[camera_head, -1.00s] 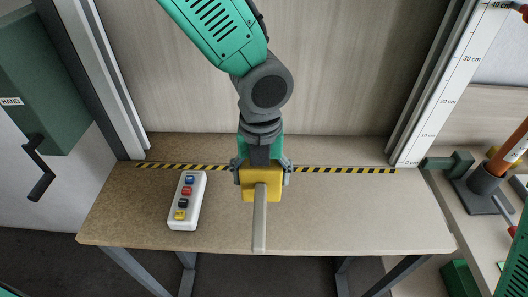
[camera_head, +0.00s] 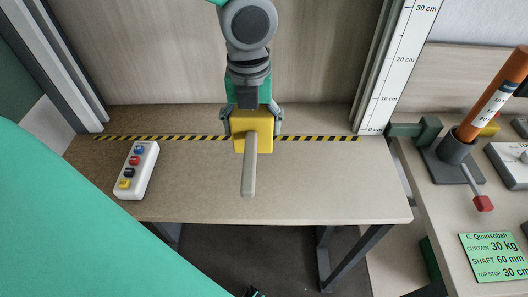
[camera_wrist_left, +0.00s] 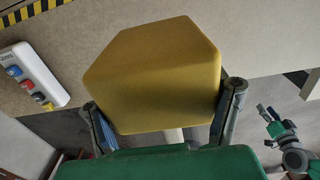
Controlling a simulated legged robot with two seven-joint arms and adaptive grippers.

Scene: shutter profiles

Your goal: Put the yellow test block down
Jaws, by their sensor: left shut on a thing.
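The yellow test block (camera_head: 252,128) is held by my left gripper (camera_head: 252,118), whose fingers close on its two sides. A grey bar (camera_head: 248,175) extends from the block toward the table's front edge. In the left wrist view the block (camera_wrist_left: 155,75) fills the middle between the fingers (camera_wrist_left: 165,115). The block overlaps the striped line in the head view; I cannot tell whether it touches the wooden table (camera_head: 330,185). In the left wrist view my right gripper (camera_wrist_left: 268,112) is small at the right edge, its fingers apart and empty.
A white button box (camera_head: 137,170) lies on the table's left part. A black-and-yellow striped line (camera_head: 320,138) crosses the table at the back. A height scale (camera_head: 396,70) stands at back right. The side bench holds an orange cylinder (camera_head: 500,85) and a green label (camera_head: 495,257).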

